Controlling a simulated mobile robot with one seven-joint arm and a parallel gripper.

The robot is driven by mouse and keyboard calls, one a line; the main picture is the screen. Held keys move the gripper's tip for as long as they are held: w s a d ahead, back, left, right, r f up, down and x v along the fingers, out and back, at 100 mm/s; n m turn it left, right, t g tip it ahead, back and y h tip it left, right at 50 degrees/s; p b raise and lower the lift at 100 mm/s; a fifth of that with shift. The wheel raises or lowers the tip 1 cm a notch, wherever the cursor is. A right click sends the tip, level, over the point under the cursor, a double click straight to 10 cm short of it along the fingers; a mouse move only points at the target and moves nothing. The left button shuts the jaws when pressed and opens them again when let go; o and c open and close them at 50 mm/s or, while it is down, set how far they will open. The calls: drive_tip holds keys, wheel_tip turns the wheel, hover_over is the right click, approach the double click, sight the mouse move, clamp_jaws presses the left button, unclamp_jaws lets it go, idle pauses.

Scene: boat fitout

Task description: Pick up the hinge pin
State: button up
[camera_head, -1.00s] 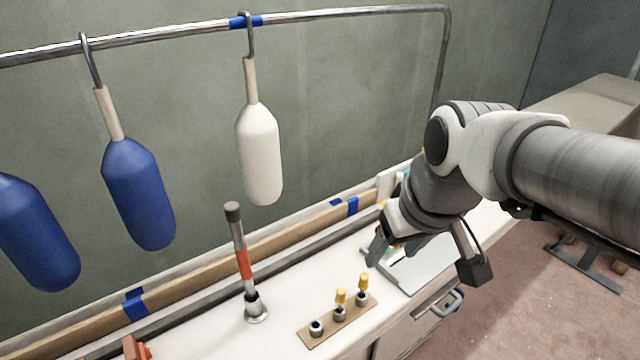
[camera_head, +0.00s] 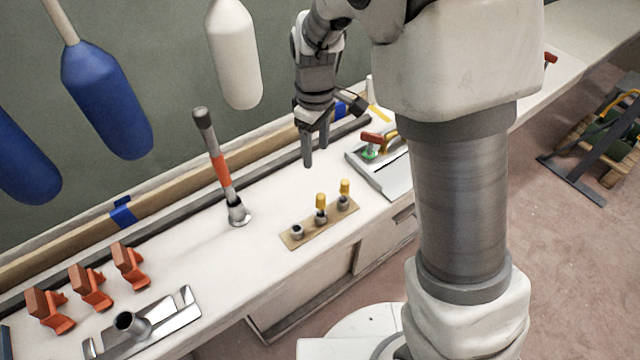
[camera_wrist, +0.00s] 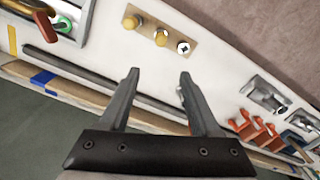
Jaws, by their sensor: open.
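Two yellow-topped pins stand upright in sockets on a tan strip (camera_head: 290,241) on the white counter, one in the middle socket (camera_head: 320,201) and one in the right socket (camera_head: 344,187). They look like the hinge pins; I cannot tell which one is meant. The left socket (camera_head: 297,231) is empty. In the wrist view the pins (camera_wrist: 161,38) (camera_wrist: 131,22) and the empty socket (camera_wrist: 183,47) lie beyond my fingertips. My gripper (camera_head: 315,153) points down above the counter, behind the strip and apart from it. Its fingers (camera_wrist: 158,78) are open with nothing between them.
A grey-and-orange rod (camera_head: 220,170) leans in a holder left of the strip. A tray (camera_head: 396,180) with a red-handled item lies to the right. Orange brackets (camera_head: 92,289) and a metal plate (camera_head: 165,318) are at front left. Blue and white fenders (camera_head: 233,55) hang behind.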

drive_tip(key=b, duration=0.1)
approach(321, 195)
drive_tip(key=f, duration=0.3)
drive_tip(key=a+f, duration=0.1)
drive_tip(key=f, duration=0.1)
drive_tip(key=shift+w+f, duration=0.25)
drive_tip(key=f, duration=0.2)
drive_tip(key=d+f, duration=0.1)
drive_tip(key=f, duration=0.1)
drive_tip(key=shift+s+f, duration=0.1)
drive_tip(key=shift+s, duration=0.25)
drive_tip(key=shift+f, duration=0.55)
clamp_jaws()
